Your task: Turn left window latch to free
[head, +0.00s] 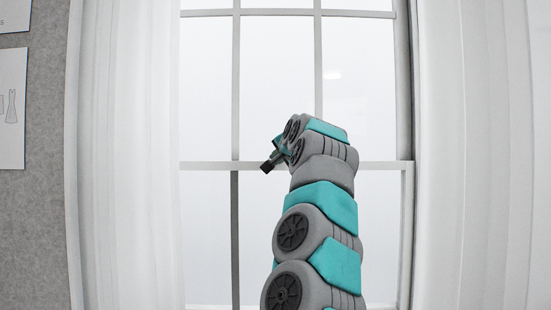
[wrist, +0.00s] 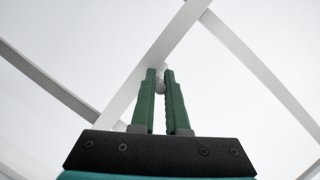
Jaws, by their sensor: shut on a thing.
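The left window latch (wrist: 160,86) shows in the wrist view as a small pale piece at the window bar, between the tips of my green fingers. My gripper (wrist: 160,78) is shut on it, with one finger on each side. The fingers hide part of the latch, so I cannot tell which way it is turned. In the head view my gripper (head: 272,160) is at the height of the window's middle rail (head: 210,165). The latch cannot be made out there.
The window has white bars and bright panes (head: 275,60). A sheer curtain hangs at the left (head: 130,150) and another curtain hangs at the right (head: 480,150). Paper sheets (head: 11,110) are on the grey wall at the far left. The panes left of my arm are clear.

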